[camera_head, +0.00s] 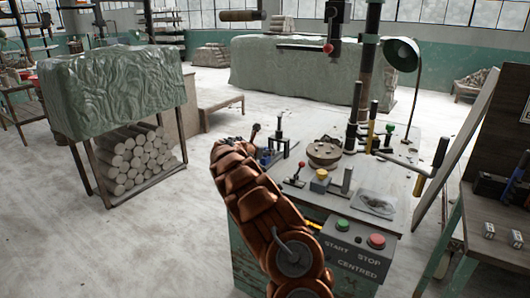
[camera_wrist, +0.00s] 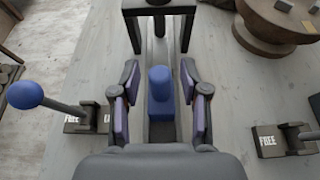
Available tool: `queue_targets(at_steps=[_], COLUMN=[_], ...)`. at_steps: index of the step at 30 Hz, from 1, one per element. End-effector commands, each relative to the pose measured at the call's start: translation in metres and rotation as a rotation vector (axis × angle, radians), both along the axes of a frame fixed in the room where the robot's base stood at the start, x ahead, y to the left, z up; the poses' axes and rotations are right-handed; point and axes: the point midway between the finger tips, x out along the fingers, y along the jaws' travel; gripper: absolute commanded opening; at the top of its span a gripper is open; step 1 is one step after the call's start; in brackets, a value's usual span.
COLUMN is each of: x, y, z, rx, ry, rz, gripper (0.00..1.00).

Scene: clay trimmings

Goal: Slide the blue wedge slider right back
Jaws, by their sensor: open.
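My gripper (camera_wrist: 159,75) is open, with one finger on each side of the slider. Small gaps seem to show between the fingers and the slider; I cannot tell whether either touches. A black arch (camera_wrist: 158,8) spans the track just beyond. In the head view a blue part (camera_head: 264,158) shows beside the black arch (camera_head: 280,147) on the machine table, and my copper arm hides much around it.
A blue-knobbed lever (camera_wrist: 24,95) stands left of my gripper, and a block marked FREE (camera_wrist: 282,141) lies to its right. Open floor lies to the left.

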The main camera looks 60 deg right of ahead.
Motion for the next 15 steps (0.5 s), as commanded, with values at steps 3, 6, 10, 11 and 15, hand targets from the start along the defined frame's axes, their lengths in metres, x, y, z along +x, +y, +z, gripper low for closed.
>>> queue_targets(at_steps=[3,6,10,11,15], x=[-0.0002,-0.0002,-0.0001,-0.0001,-0.0001], y=[0.0000,0.0001,0.0001,0.0001,0.0002], z=[0.0000,-0.0001,-0.0001,-0.0001,-0.0001], rx=[0.000,0.000,0.000,0.000,0.000], ry=[0.000,0.000,0.000,0.000,0.000], rz=[0.000,0.000,0.000,0.000,0.000], gripper=[0.45,0.36,0.23,0.20,0.05])
